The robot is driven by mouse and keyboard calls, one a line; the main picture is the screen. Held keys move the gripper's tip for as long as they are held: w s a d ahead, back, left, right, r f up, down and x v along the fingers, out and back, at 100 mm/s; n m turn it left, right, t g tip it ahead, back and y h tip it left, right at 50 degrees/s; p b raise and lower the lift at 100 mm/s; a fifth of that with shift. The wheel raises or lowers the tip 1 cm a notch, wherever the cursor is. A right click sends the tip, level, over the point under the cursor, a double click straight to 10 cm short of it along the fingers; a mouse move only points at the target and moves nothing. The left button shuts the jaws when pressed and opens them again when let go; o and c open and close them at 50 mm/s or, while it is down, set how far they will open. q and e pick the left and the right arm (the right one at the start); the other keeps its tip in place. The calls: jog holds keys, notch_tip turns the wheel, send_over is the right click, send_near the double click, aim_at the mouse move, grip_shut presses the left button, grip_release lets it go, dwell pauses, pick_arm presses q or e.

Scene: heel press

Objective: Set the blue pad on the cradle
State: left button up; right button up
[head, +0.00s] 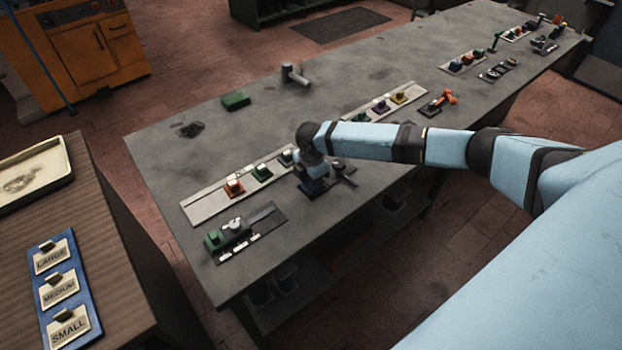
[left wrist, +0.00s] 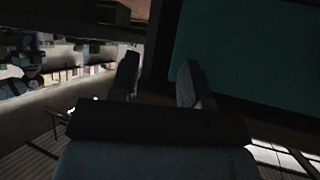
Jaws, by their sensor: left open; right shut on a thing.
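My right gripper (head: 311,172) points down at the near edge of the grey workbench in the head view. It is shut on the blue pad (head: 313,187), which shows as a small dark blue block beneath it. The gripper and wrist hide much of the pad. A dark fixture with a lever (head: 343,174) lies just right of it; I cannot tell if this is the cradle or whether the pad touches it. My left gripper (left wrist: 158,83) shows only in the left wrist view, its two fingers apart with nothing between them.
A pale strip (head: 205,205) holds orange and green pads with light tops. A dark plate (head: 262,226) carries a green block. A green block (head: 235,100) and a grey cylinder (head: 294,74) lie farther back. A side table with a size-label board (head: 67,311) stands left.

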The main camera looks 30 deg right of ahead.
jog(key=shift+f, duration=0.3)
dwell(0.4)
jog(key=o, duration=1)
notch_tip(320, 180, up, 14)
jog(key=shift+f, duration=0.1)
